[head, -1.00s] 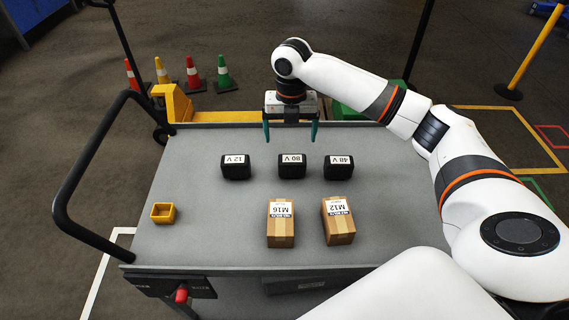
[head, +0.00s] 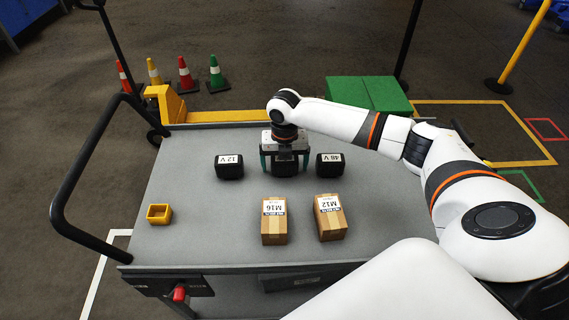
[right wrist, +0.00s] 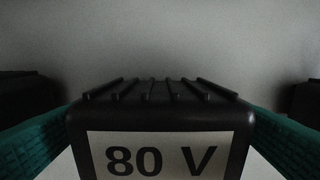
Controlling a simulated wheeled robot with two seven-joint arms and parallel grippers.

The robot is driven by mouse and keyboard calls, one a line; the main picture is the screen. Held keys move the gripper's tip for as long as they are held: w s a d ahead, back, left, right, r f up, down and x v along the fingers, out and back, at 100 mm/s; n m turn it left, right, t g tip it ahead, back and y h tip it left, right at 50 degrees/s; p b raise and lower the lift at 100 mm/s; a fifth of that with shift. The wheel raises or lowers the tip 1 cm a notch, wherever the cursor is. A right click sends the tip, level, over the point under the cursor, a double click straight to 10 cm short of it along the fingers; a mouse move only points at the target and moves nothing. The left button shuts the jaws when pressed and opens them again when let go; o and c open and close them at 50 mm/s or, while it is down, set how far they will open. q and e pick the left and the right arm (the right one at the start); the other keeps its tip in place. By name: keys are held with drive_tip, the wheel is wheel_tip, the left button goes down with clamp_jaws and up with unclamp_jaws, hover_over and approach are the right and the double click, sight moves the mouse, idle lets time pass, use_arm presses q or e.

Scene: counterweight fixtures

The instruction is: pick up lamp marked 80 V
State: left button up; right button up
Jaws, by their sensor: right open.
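The black lamp marked 80 V (head: 285,167) stands on the grey cart top, between two similar black lamps. In the head view its label is hidden by my right gripper (head: 284,165). In the right wrist view the 80 V lamp (right wrist: 160,125) fills the middle, with its white label readable. The green fingers of my right gripper (right wrist: 160,140) are open, one on each side of the lamp. I cannot tell whether they touch it. My left gripper does not show.
The 12 V lamp (head: 229,167) is to the left and the 48 V lamp (head: 329,164) to the right, both close. Cartons M16 (head: 274,222) and M12 (head: 331,218) stand nearer. A small yellow bin (head: 158,214) is at the left. The cart top (head: 200,240) is otherwise clear.

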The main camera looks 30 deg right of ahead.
drive_tip(key=c, duration=1.2)
drive_tip(key=shift+r, duration=0.1)
